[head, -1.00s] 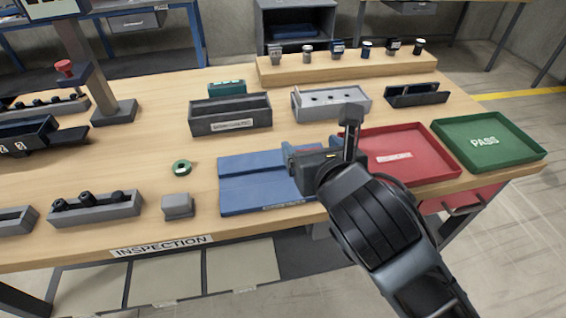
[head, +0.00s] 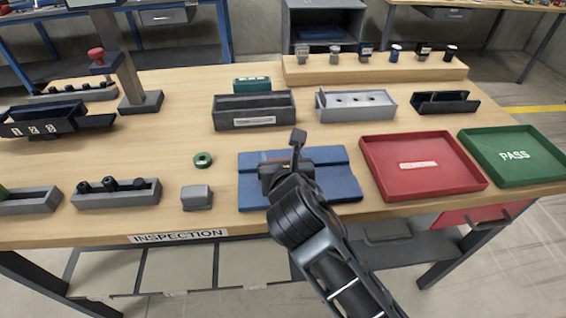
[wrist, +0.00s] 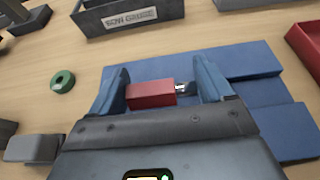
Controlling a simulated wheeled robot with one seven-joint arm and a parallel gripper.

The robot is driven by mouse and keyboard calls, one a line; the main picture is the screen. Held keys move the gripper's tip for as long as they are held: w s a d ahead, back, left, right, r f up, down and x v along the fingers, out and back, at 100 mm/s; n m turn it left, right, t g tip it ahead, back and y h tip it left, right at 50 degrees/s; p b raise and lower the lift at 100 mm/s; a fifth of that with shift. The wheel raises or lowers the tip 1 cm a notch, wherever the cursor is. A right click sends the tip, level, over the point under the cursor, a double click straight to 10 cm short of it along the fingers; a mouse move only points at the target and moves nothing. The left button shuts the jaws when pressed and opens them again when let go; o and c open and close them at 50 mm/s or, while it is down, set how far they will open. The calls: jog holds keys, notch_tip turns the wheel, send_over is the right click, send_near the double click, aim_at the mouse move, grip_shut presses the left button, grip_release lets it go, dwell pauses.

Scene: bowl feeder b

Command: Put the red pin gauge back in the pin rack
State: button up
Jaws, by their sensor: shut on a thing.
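My gripper (wrist: 160,80) is shut on the red pin gauge (wrist: 148,96). In the wrist view the gauge is a red block with a short metal pin at its right end, lying crosswise between two blue fingers. In the head view my gripper (head: 285,165) is over the blue mat (head: 338,180), and the gauge is mostly hidden by my wrist. A grey rack with several holes (head: 355,110), which looks like the pin rack, stands behind and to the right of my gripper. I cannot read a label on it.
A dark labelled bin (head: 254,115) stands left of the holed rack, a black holder (head: 444,104) right of it. A red tray (head: 422,185) and green PASS tray (head: 515,157) are at right. A green ring (head: 203,160) and grey block (head: 196,199) lie left of the mat.

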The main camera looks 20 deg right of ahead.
jog(key=shift+f, duration=0.65)
jog(key=shift+s+f, duration=0.1)
jog(key=shift+f, duration=0.55)
jog(key=o, duration=1)
jog(key=shift+f, duration=0.2)
jog(key=shift+o, duration=0.4)
jog(key=shift+d, duration=0.1)
jog(key=shift+s+f, duration=0.1)
jog(key=shift+d, duration=0.1)
jog(key=shift+r, duration=0.6)
jog(key=v, duration=1.2)
jog(key=shift+w+r, duration=0.2)
jog(key=shift+r, duration=0.25)
